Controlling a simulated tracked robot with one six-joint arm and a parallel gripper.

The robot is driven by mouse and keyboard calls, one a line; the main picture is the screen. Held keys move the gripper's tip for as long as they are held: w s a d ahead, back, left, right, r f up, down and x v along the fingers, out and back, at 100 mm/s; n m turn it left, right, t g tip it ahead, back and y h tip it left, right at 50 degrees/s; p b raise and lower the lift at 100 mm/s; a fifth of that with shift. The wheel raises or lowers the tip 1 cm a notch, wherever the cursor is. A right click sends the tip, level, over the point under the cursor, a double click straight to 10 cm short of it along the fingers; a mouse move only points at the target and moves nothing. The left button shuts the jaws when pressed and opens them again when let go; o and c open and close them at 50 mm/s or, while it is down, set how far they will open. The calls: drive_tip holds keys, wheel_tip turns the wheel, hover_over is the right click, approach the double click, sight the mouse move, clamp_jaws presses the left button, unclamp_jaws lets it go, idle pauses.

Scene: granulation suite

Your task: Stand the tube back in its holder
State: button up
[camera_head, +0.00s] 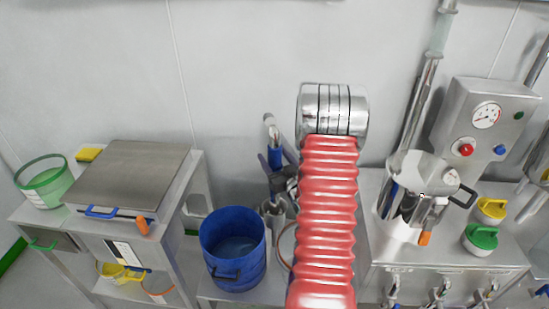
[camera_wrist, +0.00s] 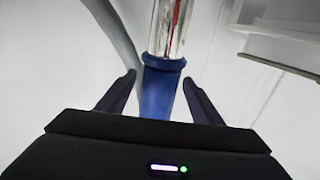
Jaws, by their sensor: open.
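The tube has a shiny metal upper part and a blue collar and grip. In the head view the tube (camera_head: 271,131) leans slightly against the wall side, beside my arm. My gripper (camera_head: 268,164) is at its blue part. In the wrist view the tube's blue part (camera_wrist: 159,94) lies between the two dark fingers of my gripper (camera_wrist: 158,80), with gaps on both sides. The jaws are open. A metal cup (camera_head: 272,214) shows below my gripper; I cannot tell whether it is the holder. The tube's lower end is hidden.
A blue bucket (camera_head: 233,249) stands left of the metal cup. A steel cabinet (camera_head: 130,170) is further left, with a green basket (camera_head: 43,181). On the right, a steel bench carries a metal vessel (camera_head: 414,174) and a gauge box (camera_head: 484,128). My red-sleeved arm blocks the middle.

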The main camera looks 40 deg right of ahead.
drive_tip(key=shift+f, duration=0.1)
drive_tip(key=v, duration=1.3)
drive_tip(key=shift+s+a, duration=0.25)
drive_tip(key=shift+s, duration=0.1)
idle(0.7)
